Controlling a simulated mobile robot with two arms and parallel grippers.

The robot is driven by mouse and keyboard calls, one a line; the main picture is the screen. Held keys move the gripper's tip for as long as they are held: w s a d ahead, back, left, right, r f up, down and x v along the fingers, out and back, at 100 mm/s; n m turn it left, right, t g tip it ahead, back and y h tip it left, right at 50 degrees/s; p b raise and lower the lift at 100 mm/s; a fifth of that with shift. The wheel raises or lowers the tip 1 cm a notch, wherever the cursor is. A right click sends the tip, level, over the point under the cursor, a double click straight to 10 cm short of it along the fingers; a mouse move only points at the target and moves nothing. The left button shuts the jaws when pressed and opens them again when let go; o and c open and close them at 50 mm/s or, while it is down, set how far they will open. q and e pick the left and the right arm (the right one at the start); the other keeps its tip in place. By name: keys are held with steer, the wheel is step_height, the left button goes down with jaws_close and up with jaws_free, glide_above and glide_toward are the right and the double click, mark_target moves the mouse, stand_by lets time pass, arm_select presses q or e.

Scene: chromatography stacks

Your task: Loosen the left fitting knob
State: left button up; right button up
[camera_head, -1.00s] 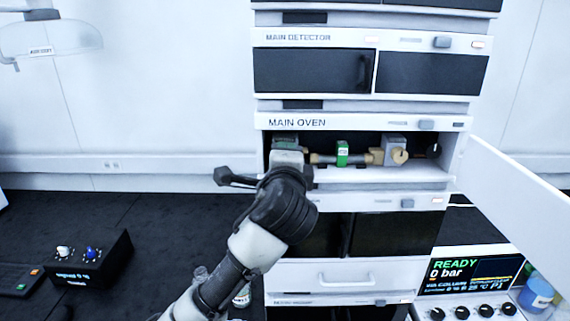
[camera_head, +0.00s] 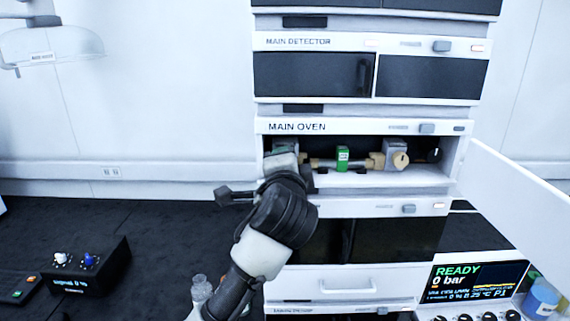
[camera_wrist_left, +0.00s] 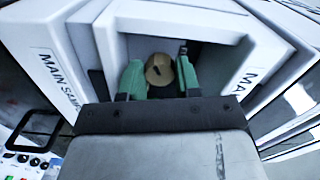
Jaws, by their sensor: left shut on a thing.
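The left fitting knob (camera_wrist_left: 160,70) is a round tan knob with a dark slot mark, seen end-on in the left wrist view. My left gripper (camera_wrist_left: 160,76) is shut on it, with a green finger on each side. In the head view my left arm covers this knob and most of the gripper at the left end of the open main oven (camera_head: 365,125). The right fitting knob (camera_head: 400,160) is tan and stands uncovered on its grey block. A column with a green label (camera_head: 342,158) lies between the fittings. My right gripper is not in view.
The oven's white door (camera_head: 520,205) stands open to the right. A display (camera_head: 470,282) reads READY and 0 bar. A black box with two knobs (camera_head: 90,268) sits on the dark bench at the left. Glass bottles (camera_head: 200,288) stand close beside my forearm.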

arm_select(q)
steer(key=o, duration=0.7)
steer(key=shift+f, duration=0.1)
steer(key=shift+c, duration=0.2)
